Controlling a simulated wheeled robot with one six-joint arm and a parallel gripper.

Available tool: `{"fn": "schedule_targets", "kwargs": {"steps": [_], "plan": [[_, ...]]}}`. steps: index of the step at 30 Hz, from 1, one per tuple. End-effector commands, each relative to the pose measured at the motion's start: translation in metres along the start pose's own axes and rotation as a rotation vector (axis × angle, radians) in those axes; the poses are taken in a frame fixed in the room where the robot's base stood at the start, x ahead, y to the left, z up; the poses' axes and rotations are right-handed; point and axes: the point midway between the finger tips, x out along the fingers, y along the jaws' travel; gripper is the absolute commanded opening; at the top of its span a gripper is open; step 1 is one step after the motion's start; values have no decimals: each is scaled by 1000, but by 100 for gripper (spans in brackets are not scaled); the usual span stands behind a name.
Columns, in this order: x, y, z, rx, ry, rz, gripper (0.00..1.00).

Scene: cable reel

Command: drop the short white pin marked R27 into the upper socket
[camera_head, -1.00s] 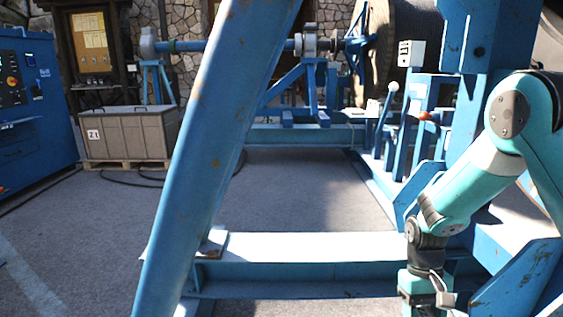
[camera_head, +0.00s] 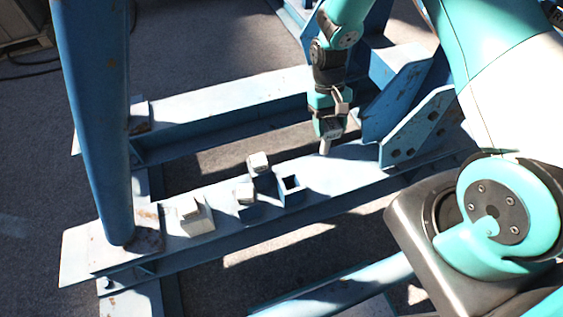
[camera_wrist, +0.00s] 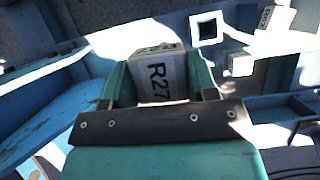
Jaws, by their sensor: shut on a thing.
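The white pin marked R27 (camera_wrist: 157,76) is between my jaws in the wrist view, its lettering facing the camera. My gripper (camera_head: 329,130) is shut on it above the right part of the blue beam; the pin's lower end (camera_head: 326,147) shows below the jaws in the head view. An empty blue square socket (camera_head: 291,190) with a dark opening stands on the beam, left of and nearer than my gripper. It also shows in the wrist view (camera_wrist: 207,29), ahead and right of the pin. The pin is apart from it.
Two white pins, a farther one (camera_head: 258,162) and a nearer one (camera_head: 245,191), stand at blue sockets beside the empty one. A white block (camera_head: 197,219) sits farther left. A blue post (camera_head: 92,120) rises at left; a blue bracket (camera_head: 418,128) stands right of my gripper.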

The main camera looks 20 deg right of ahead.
Motion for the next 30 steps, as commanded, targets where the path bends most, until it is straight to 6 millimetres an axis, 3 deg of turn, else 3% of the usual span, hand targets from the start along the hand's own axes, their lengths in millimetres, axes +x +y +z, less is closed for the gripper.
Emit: {"fn": "schedule_targets", "kwargs": {"steps": [10, 21, 30], "plan": [[10, -38, -19, 534, 6, -228, 14], [9, -84, -10, 1185, 5, -501, 14], [4, -97, 1, 1397, 0, -583, 14]]}}
